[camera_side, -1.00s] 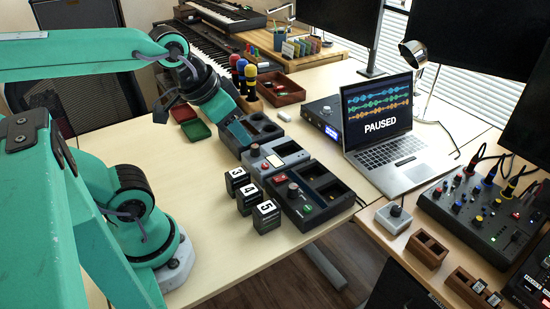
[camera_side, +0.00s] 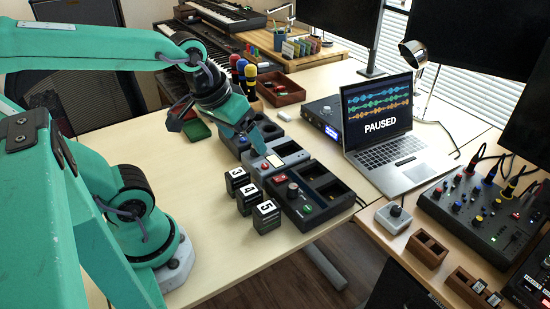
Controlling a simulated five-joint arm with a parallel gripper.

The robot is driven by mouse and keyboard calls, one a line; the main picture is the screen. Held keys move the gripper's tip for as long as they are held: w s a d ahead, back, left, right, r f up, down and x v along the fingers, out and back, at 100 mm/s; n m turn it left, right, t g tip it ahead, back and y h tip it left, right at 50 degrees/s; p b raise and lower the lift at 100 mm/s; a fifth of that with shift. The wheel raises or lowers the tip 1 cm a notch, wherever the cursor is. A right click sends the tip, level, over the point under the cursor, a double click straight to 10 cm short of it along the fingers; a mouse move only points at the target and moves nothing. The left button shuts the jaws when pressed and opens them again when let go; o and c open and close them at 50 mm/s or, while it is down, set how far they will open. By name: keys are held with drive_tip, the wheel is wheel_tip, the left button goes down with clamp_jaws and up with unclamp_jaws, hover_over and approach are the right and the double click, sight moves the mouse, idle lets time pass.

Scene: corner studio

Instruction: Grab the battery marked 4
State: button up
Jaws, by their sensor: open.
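The battery marked 4 (camera_side: 249,199) is a dark block with a white label on top. It stands upright on the wooden table, in the middle of a row of three. The battery marked 3 (camera_side: 237,182) stands behind it and the battery marked 5 (camera_side: 267,216) in front of it. My gripper (camera_side: 258,148) is above and behind the row, over the grey charging unit (camera_side: 285,152), apart from the batteries. It is open and holds nothing that I can see. Its fingertips are small and partly blend with the devices.
A dark charger with empty bays (camera_side: 316,192) stands close to the right of the batteries. A green tray (camera_side: 196,130) lies behind. A laptop (camera_side: 385,125) stands to the right. The table (camera_side: 205,210) is clear to the left of the row.

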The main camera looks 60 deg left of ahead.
wheel_tip(320, 180, down, 6)
drive_tip(key=w+a+n+g, duration=0.1)
drive_tip(key=w+n+g, duration=0.15)
drive_tip(key=n, duration=0.45)
drive_tip(key=n+g, duration=0.2)
drive_tip(key=n, duration=0.5)
hover_over(249, 190)
wheel_tip(249, 190, down, 6)
drive_tip(key=shift+d+f, duration=0.15)
drive_tip(key=shift+f, duration=0.05)
drive_tip(key=shift+f+n, duration=0.5)
drive_tip(key=shift+f, duration=1.3)
drive_tip(key=shift+f, duration=0.15)
drive_tip(key=shift+f, duration=2.45)
drive_tip(key=shift+c, duration=0.2)
